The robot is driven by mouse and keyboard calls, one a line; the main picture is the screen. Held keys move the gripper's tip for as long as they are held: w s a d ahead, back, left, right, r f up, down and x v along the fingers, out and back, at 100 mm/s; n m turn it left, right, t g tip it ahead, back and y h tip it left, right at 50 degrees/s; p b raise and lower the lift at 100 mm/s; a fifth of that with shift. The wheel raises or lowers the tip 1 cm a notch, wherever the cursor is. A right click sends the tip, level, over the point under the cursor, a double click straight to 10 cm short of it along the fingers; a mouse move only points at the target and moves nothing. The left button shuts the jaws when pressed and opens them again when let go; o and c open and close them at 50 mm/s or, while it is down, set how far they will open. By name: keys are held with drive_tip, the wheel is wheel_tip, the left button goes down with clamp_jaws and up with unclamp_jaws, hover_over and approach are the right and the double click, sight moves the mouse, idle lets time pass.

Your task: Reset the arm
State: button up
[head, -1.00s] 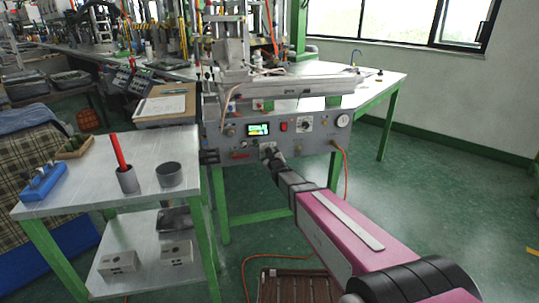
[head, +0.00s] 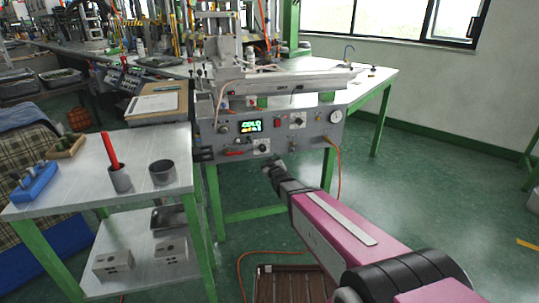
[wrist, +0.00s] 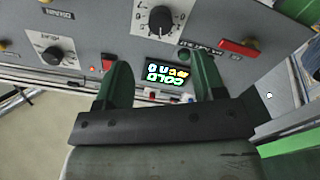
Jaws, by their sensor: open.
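My gripper (head: 274,164) is in front of and just below the lower edge of the grey control panel (head: 315,140) in the head view. In the wrist view its two dark green fingers (wrist: 162,78) stand apart with nothing held between them. The panel's display (head: 250,126) reads COLD, and shows upside down beyond the fingers in the wrist view (wrist: 166,76). A black knob (head: 262,146) sits on the panel above my gripper; it also shows at the top of the wrist view (wrist: 160,20). No contact with the panel is visible.
A grey side table (head: 75,185) on the left holds a cup (head: 120,180) with a red stick, a dark cup (head: 162,173) and a blue rack (head: 35,182). An orange cable (head: 338,180) hangs from the panel. Green floor (head: 400,210) is free on the right.

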drive_tip(key=s+d+f+m+g+h, duration=0.2)
drive_tip(key=s+d+f+g, duration=0.2)
drive_tip(key=d, duration=0.2)
drive_tip(key=s+d+f+m+g+h, duration=0.2)
drive_tip(key=s+d+f+m+g, duration=0.15)
drive_tip(key=d, duration=0.25)
drive_tip(key=s+d+m+g, duration=0.1)
drive_tip(key=s+d+g, duration=0.3)
drive_tip(key=s, duration=0.4)
drive_tip(key=s+d+f+m+g+h, duration=0.1)
drive_tip(key=s+d+g, duration=0.3)
drive_tip(key=s, duration=0.4)
drive_tip(key=shift+s+d+f+m+g, duration=0.15)
drive_tip(key=shift+s+f+m+g, duration=0.1)
drive_tip(key=shift+m+g, duration=0.45)
drive_tip(key=shift+c, duration=0.2)
